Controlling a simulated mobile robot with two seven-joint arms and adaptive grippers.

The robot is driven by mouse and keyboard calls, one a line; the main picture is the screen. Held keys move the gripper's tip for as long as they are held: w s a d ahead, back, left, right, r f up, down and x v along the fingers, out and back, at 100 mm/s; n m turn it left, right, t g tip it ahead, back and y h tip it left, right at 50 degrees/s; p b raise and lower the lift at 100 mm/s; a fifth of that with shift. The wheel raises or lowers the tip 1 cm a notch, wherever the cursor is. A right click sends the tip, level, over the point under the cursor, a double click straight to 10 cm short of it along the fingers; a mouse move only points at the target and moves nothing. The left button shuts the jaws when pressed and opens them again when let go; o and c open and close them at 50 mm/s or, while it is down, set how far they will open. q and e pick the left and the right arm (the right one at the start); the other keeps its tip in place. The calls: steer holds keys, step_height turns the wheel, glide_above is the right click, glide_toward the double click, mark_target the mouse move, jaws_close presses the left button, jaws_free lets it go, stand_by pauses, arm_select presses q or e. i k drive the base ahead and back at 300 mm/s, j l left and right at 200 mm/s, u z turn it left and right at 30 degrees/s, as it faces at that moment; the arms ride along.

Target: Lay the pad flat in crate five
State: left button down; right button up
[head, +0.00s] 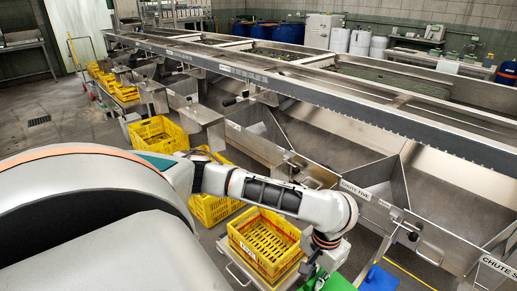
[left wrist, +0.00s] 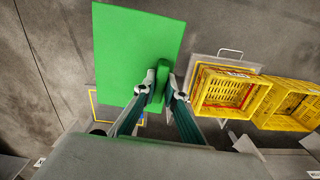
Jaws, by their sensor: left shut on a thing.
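The pad is a flat green rectangle (left wrist: 135,48) with a raised green ridge. My left gripper (left wrist: 163,92) is shut on that ridge and holds the pad. In the head view only part of the pad (head: 340,284) shows, at the bottom edge below my left wrist. A yellow crate (head: 238,247) stands under the chute labelled "CHUTE FIVE", just left of my left wrist; I take it as crate five. In the left wrist view it seems to be the nearest yellow crate (left wrist: 258,103), right of the pad and apart from it. My right gripper is out of view.
Another yellow crate (head: 206,212) stands behind crate five, with more along the machine. The steel chutes and the sizer's long rail (head: 330,90) line the right side. A blue item (head: 381,279) lies right of the pad. Open floor lies at the left.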

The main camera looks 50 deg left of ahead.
mark_target(266, 248)
steer(key=k+j, duration=0.15)
steer(key=j, duration=0.25)
steer(key=k+j+z, duration=0.15)
steer(key=j, duration=0.25)
steer(key=k+j+z, duration=0.1)
steer(key=j, duration=1.35)
steer(key=i+j+z, duration=0.1)
steer(key=j, duration=0.55)
